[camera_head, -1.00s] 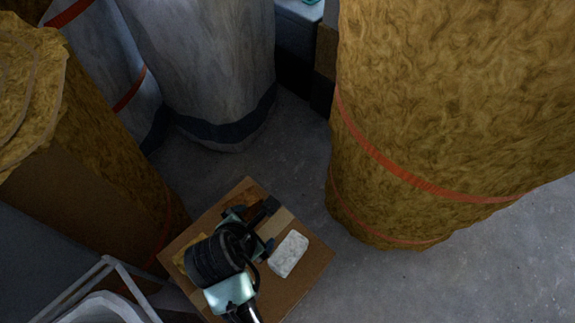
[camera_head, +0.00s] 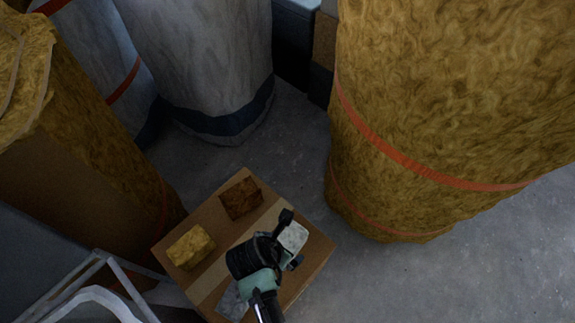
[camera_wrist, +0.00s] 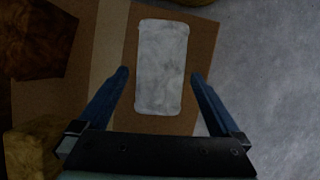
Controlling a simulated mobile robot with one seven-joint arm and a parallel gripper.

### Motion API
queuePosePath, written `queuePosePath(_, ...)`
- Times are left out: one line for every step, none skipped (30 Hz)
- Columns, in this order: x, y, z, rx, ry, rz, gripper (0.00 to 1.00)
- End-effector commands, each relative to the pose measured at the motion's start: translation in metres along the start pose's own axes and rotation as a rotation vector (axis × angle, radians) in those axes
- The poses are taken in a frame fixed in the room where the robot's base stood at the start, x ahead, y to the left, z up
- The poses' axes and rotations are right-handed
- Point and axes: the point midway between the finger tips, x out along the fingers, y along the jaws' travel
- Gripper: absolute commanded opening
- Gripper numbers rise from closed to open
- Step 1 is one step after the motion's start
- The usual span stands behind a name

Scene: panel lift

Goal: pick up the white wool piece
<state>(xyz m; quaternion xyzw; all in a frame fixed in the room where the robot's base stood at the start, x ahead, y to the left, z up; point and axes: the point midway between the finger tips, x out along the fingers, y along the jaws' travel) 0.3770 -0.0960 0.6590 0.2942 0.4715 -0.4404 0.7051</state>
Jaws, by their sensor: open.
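The white wool piece (camera_head: 293,237) is a pale block lying on the cardboard box (camera_head: 188,262), near its right corner. In the wrist view the white wool piece (camera_wrist: 161,66) stands lengthwise between and just beyond the two fingertips. My gripper (camera_head: 290,240) is over it in the head view and hides part of it. In the wrist view my gripper (camera_wrist: 160,76) is open, with a finger on each side of the piece and a gap to each. I cannot tell how high the fingertips are above the box top.
A brown piece (camera_head: 240,198), a yellow piece (camera_head: 190,246) and a grey piece (camera_head: 232,302) also lie on the box. A large yellow wool roll (camera_head: 450,110) stands close by on the right. Bare floor (camera_head: 290,150) lies behind the box.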

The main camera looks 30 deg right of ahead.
Motion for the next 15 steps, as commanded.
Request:
queuePosePath(0.010,-0.001,-0.001,0.001,0.001,-0.001,1.00)
queuePosePath(0.014,0.000,-0.001,0.001,0.000,-0.001,1.00)
queuePosePath(0.019,0.000,0.000,0.001,0.000,0.000,1.00)
queuePosePath(0.021,-0.001,-0.001,0.001,0.001,-0.001,1.00)
queuePosePath(0.023,-0.001,-0.001,0.001,0.001,-0.001,1.00)
queuePosePath(0.025,0.000,0.000,0.001,0.000,0.000,1.00)
queuePosePath(0.025,0.000,0.000,0.000,0.000,0.001,1.00)
queuePosePath(0.025,0.000,0.000,0.000,0.000,0.001,1.00)
queuePosePath(0.025,0.000,0.000,0.000,0.000,0.001,1.00)
queuePosePath(0.025,0.000,0.000,0.000,0.000,0.001,1.00)
queuePosePath(0.025,0.000,0.000,0.000,0.000,0.001,1.00)
queuePosePath(0.025,0.000,0.000,0.000,0.000,0.001,1.00)
queuePosePath(0.025,0.000,0.000,0.000,0.000,0.001,1.00)
queuePosePath(0.025,0.000,0.000,0.000,0.000,0.001,0.95)
queuePosePath(0.025,0.000,0.000,0.000,0.000,0.001,0.87)
